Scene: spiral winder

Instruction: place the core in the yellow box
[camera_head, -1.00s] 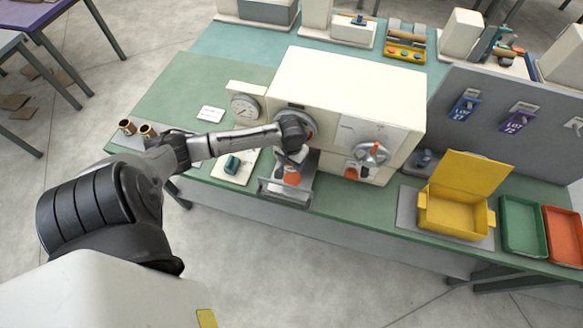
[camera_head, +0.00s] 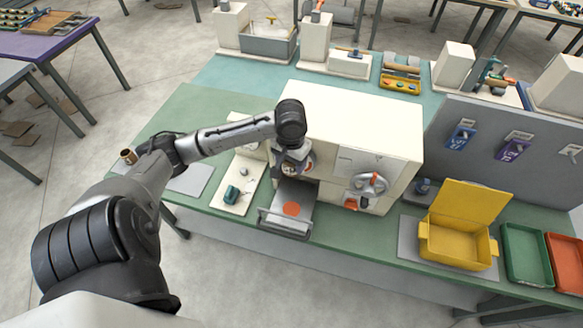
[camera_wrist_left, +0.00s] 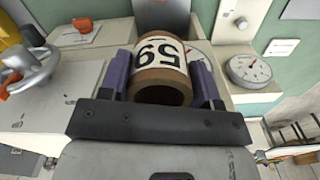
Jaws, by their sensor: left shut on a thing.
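My left gripper (camera_head: 297,168) is shut on the core (camera_wrist_left: 160,82), a brown tube with a white numbered label, upside down in the left wrist view. The two purple fingers sit on either side of it. In the head view the gripper and core are in front of the cream machine, above its front tray, and the wrist partly hides them. The yellow box (camera_head: 453,248) stands open at the right of the bench, its lid raised at the back, and looks empty. My right gripper is not in view.
The cream machine (camera_head: 345,120) has a crank wheel (camera_head: 369,187) on its front, between the gripper and the yellow box. A green tray (camera_head: 525,255) and a red tray (camera_head: 567,262) are right of the box. A grey board (camera_head: 490,135) with hanging tags stands behind it.

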